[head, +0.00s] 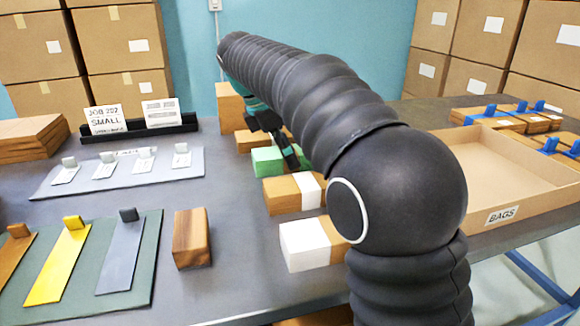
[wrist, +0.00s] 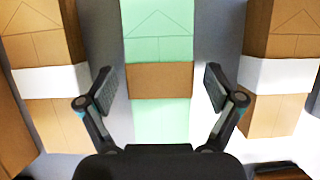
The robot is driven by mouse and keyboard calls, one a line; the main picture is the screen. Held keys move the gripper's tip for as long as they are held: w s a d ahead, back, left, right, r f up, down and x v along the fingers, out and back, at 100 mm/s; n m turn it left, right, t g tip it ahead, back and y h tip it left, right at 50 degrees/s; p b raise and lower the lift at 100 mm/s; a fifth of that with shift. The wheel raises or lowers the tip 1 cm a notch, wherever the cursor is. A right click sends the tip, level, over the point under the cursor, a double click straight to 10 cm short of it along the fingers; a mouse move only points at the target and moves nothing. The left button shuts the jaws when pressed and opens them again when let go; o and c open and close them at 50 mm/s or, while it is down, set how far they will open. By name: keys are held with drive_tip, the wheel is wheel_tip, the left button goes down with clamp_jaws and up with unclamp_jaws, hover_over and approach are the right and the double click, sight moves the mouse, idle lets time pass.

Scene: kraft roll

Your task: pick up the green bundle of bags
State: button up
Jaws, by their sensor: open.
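The green bundle of bags (wrist: 160,45) has a brown band (wrist: 160,80) around its middle. In the wrist view it lies centred between the two fingers of my gripper (wrist: 162,85), with a gap on each side. My gripper is open and empty. In the head view the green bundle (head: 266,160) lies in the row of bundles on the table, and my gripper (head: 280,140) is over it, partly covering its right end. My arm hides part of the row. I cannot tell the exact height of the fingers above the table.
Brown bundles with white bands flank it on the left (wrist: 50,80) and right (wrist: 275,72). A white bundle (head: 303,243) is nearer in the row. An open tray labelled BAGS (head: 503,214) stands at right. A wooden block (head: 192,238) and sample mat (head: 146,255) lie left.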

drive_tip(key=shift+f, duration=0.15)
drive_tip(key=c, duration=1.3)
drive_tip(key=shift+c, duration=0.3)
